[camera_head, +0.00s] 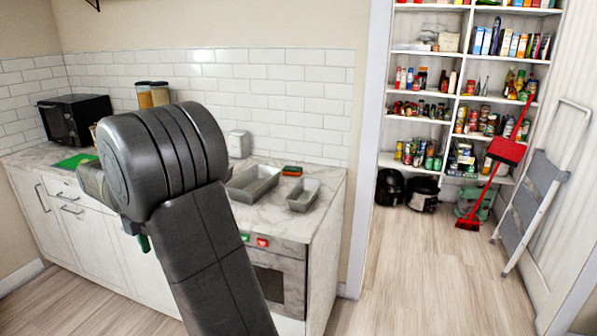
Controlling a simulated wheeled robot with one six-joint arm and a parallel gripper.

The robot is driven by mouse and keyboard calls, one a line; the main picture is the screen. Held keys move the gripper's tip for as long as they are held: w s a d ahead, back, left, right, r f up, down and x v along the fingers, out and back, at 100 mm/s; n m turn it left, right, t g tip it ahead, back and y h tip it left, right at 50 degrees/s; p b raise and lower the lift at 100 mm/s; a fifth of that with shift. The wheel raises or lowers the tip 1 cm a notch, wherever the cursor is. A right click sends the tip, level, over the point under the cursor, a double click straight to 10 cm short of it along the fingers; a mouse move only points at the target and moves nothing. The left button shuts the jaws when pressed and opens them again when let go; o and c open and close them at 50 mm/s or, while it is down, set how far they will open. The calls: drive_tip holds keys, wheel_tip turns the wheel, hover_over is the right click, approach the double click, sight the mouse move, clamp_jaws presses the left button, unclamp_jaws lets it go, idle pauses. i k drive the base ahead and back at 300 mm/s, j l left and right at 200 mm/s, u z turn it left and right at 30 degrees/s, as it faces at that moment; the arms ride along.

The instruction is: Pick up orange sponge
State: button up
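A small orange and dark green block, which looks like the orange sponge (292,171), lies on the marble counter (325,176) near the tiled wall. It is behind and between two grey metal pans. My arm fills the left centre of the view, in front of the counter and to the left of the sponge. The fingers of my gripper do not show; the arm hides that end.
A larger grey pan (252,184) and a smaller one (303,195) stand on the counter. A white canister (238,144), two tall jars (144,96) and a black microwave (75,118) stand further left. Open floor (420,265) lies right, before pantry shelves and a stepladder (540,190).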

sight(289, 170)
drive_tip(key=i+l, duration=0.25)
drive_tip(key=l, duration=0.15)
drive_tip(key=i+l, duration=0.2)
drive_tip(key=l, duration=0.15)
drive_tip(key=i+l+u, duration=0.1)
drive_tip(key=i+l, duration=0.15)
drive_tip(key=l, duration=0.15)
drive_tip(key=i+l, duration=0.25)
drive_tip(key=l, duration=0.15)
drive_tip(key=i+l, duration=0.2)
drive_tip(key=l, duration=0.2)
drive_tip(key=i+l+u, duration=0.1)
drive_tip(key=i, duration=0.75)
drive_tip(key=i+l+u, duration=0.1)
drive_tip(key=i, duration=0.7)
